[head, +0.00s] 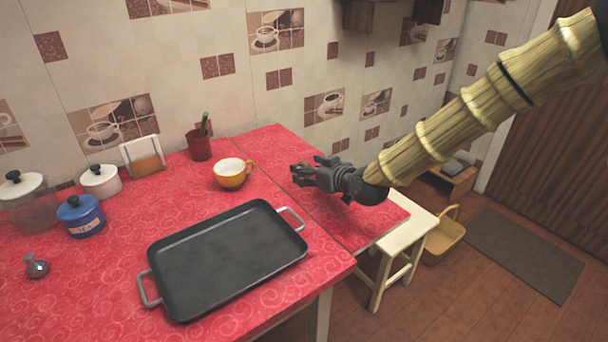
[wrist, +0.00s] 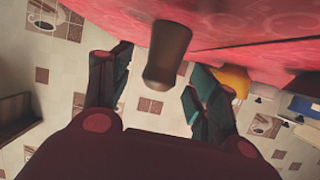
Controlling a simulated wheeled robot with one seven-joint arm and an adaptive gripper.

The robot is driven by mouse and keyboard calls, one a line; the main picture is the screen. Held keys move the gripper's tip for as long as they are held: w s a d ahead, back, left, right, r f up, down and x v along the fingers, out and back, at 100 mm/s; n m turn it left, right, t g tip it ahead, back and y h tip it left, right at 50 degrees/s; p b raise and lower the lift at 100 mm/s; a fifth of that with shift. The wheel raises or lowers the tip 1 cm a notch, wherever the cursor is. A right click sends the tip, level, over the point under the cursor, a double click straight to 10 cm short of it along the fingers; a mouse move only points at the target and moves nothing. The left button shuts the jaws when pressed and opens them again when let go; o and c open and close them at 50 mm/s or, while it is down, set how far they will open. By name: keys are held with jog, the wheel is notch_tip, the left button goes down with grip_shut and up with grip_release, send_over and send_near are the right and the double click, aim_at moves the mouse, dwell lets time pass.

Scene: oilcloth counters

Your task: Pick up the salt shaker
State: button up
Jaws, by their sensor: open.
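My gripper (head: 299,174) is open above the right part of the red counter, past the yellow cup. In the wrist view my gripper (wrist: 160,85) has its dark fingers spread on either side of a small brown shaker-like object (wrist: 167,50). This object's far end meets the red cloth, and it appears upright on the cloth. I see gaps between it and both fingers. In the head view it is mostly hidden by the gripper. A small glass shaker-like item (head: 36,266) stands at the far left of the counter. I cannot tell for certain which is the salt shaker.
A black tray (head: 225,258) with grey handles lies on the red counter (head: 110,270). A yellow cup (head: 231,174), a red holder (head: 199,146), a blue canister (head: 80,216), a white pot (head: 100,181) and a napkin holder (head: 142,156) stand behind it. A stool (head: 400,240) is at the right.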

jog(key=shift+x, duration=1.35)
jog(key=shift+r, duration=0.1)
jog(key=c, duration=1.1)
